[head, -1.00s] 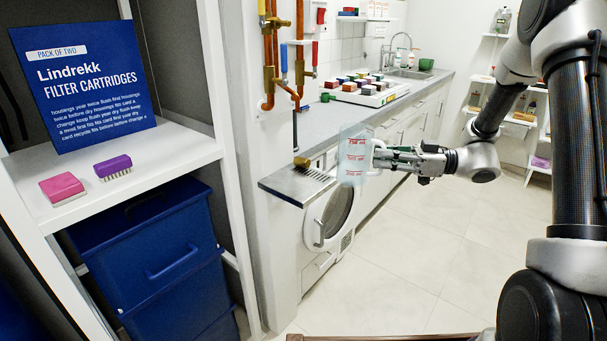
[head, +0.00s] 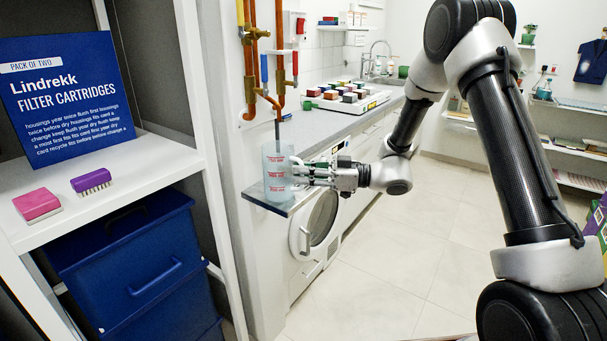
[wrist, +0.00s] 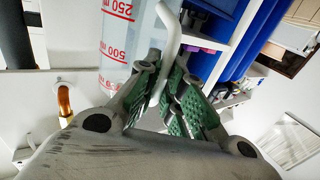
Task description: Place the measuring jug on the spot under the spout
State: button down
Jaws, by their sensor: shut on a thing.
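The clear measuring jug (head: 277,178) with red markings is upright at the near end of the grey counter. My gripper (head: 308,172) is shut on its white handle, from the right. In the wrist view the fingers (wrist: 165,85) close around the handle (wrist: 170,38), and the jug wall (wrist: 122,45) shows behind them. The dark spout pipe (head: 277,129) comes down from the copper pipes to the jug's top; its lower end is hidden by the jug. The spot under the spout is hidden too. I cannot tell if the jug's base touches the counter.
The counter (head: 335,130) runs back to a sink, with a white tray (head: 345,100) of coloured blocks on it. A round-door machine (head: 318,222) stands below. A white shelf (head: 110,190) at left holds a blue sign (head: 68,98) and two brushes. The floor is clear.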

jog(key=shift+f, duration=0.2)
jog(key=c, duration=1.5)
grip_release()
jog(key=shift+c, duration=0.2)
